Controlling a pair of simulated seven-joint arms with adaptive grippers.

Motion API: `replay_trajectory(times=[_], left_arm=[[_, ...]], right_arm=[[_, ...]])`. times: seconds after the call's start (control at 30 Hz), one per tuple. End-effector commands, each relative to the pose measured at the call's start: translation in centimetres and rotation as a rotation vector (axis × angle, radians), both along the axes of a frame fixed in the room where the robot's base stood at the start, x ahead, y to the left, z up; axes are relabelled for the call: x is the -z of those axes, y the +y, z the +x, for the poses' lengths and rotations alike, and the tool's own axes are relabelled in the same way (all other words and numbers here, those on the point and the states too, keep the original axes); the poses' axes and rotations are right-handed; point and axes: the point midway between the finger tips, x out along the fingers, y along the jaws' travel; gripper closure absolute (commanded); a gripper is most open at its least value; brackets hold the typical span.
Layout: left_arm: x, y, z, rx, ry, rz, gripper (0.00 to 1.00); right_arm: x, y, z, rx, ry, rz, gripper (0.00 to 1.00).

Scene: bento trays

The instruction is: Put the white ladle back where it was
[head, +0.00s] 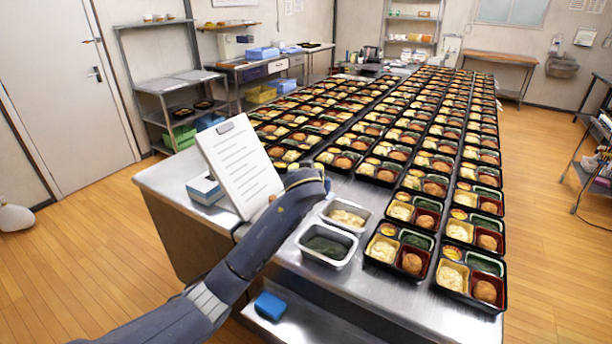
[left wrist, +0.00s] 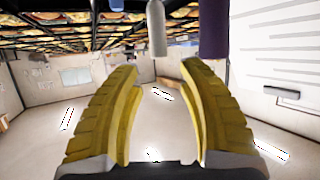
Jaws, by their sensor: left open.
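I cannot make out a white ladle for certain in either view. My left gripper (left wrist: 157,68) has its two yellow fingers spread, with nothing between them. A metal pan of dark green food (head: 328,262) and a pan of pale food (head: 366,229) stand right of my left wrist. My right gripper is out of view.
Filled black bento trays (head: 433,277) cover most of the steel table (head: 160,181). A white clipboard (head: 240,165) stands tilted left of my arm, by a small blue-and-white box (head: 205,190). A blue block (head: 270,306) lies on the lower shelf.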

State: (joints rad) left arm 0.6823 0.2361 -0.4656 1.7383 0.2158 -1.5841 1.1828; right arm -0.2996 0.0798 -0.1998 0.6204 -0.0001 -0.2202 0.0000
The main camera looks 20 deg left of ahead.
Motion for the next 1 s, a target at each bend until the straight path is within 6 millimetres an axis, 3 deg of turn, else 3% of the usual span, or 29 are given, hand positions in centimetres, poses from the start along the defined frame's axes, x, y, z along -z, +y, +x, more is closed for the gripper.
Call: replay_trajectory(times=[0.2,0.4,1.0], left_arm=[[-1.3,-1.0,-3.1,0.002,-0.001,-0.005,0.61],[-2.1,-1.5,-5.0,0.002,-0.001,-0.003,0.61],[-2.4,-1.6,-5.8,0.001,0.0,0.0,0.61]], right_arm=[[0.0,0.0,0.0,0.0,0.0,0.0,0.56],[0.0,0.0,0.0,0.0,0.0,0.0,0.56],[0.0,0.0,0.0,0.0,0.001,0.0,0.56]])
